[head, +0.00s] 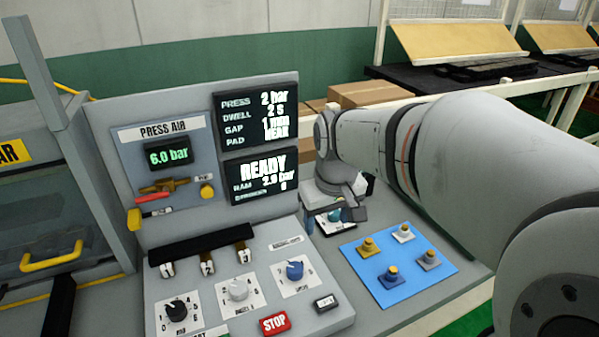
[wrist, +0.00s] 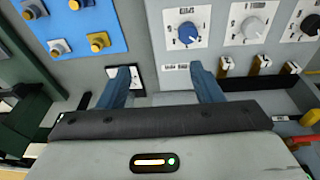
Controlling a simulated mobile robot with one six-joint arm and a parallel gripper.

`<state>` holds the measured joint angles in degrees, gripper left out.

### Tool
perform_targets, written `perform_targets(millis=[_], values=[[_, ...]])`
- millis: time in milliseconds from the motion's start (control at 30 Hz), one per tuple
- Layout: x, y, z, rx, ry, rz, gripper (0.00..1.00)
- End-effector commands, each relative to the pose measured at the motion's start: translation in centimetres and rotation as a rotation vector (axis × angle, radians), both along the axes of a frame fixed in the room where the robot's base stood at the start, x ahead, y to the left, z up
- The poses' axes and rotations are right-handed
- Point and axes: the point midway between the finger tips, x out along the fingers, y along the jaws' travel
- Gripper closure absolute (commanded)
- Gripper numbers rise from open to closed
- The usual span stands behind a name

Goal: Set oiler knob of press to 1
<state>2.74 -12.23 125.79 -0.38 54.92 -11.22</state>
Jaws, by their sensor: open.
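The press control panel shows a black knob (head: 177,310), a light grey knob (head: 238,289) and a blue knob (head: 295,269), each on a white dial plate. The small lettering is too blurred to tell which is the oiler knob. In the wrist view, upside down, the blue knob (wrist: 187,33) is beyond the right finger, with the grey knob (wrist: 253,27) to its right and the black knob (wrist: 309,25) at the edge. My gripper (wrist: 160,78) is open and empty, apart from all knobs. In the head view my gripper (head: 335,212) is behind and right of the blue knob.
Three numbered switches (head: 207,262) stand behind the knobs. The upright display (head: 258,115) rises behind.

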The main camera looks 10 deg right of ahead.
Motion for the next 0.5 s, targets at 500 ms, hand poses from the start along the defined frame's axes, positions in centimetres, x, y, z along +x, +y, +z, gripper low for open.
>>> perform_targets(millis=[500], values=[[20.5, -8.2, -9.0, -0.031, 0.161, 0.306, 0.41]])
